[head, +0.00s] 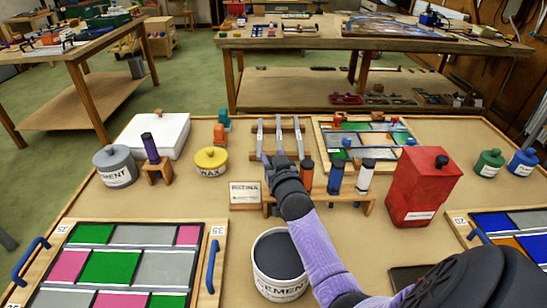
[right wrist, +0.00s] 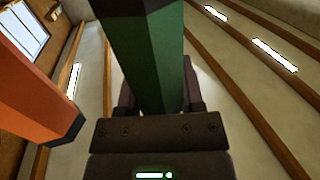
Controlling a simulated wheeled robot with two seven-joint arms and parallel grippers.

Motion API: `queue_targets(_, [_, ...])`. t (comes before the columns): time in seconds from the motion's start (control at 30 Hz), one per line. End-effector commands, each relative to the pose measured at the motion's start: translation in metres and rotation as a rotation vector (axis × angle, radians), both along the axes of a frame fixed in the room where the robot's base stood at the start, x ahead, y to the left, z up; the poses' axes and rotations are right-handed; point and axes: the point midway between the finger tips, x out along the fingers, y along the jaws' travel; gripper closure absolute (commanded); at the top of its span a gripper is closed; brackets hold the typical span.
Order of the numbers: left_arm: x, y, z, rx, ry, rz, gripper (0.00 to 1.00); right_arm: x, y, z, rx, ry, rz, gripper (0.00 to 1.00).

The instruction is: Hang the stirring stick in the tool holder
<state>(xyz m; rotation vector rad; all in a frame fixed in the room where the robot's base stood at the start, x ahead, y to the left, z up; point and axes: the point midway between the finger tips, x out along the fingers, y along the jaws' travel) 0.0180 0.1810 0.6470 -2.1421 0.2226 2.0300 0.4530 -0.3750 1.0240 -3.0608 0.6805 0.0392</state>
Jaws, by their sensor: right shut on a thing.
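My right gripper (head: 277,165) is at the left end of the wooden tool holder (head: 347,198). In the right wrist view it is shut on a green, many-sided handle (right wrist: 160,65) with a dark end, taken to be the stirring stick. The head view hides this stick behind my gripper and arm, so I cannot tell whether it sits in the holder. Beside it in the holder stand an orange handle (head: 307,174), a blue handle (head: 336,177) and a white handle (head: 366,176). The orange handle (right wrist: 35,95) is close by in the wrist view. My left gripper is out of view.
An open cement pot (head: 279,287) stands in front of the holder, close to my right arm. A red box (head: 422,187) stands to its right. A sign (head: 245,194) and a yellow tin (head: 211,160) are to the left. Glass panels lie around.

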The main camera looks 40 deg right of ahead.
Motion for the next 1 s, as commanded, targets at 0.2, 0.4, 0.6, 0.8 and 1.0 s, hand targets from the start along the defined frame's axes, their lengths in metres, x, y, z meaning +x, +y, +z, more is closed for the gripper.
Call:
queue_targets(0.2, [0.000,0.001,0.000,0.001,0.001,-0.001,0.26,0.000,0.000,0.000,0.000,0.000,0.000,0.24])
queue_targets(0.4, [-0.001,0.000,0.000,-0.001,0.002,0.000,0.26,0.000,0.000,0.000,0.000,0.000,0.000,0.11])
queue_targets(0.6, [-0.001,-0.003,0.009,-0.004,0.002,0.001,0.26,0.000,-0.001,0.017,-0.003,-0.002,-0.001,0.11])
queue_targets(0.8, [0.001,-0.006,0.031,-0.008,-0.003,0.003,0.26,0.000,0.000,0.071,-0.004,-0.004,0.000,0.11])
queue_targets(1.0, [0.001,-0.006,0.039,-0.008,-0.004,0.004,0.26,0.000,0.000,0.099,-0.001,-0.002,0.000,0.11])
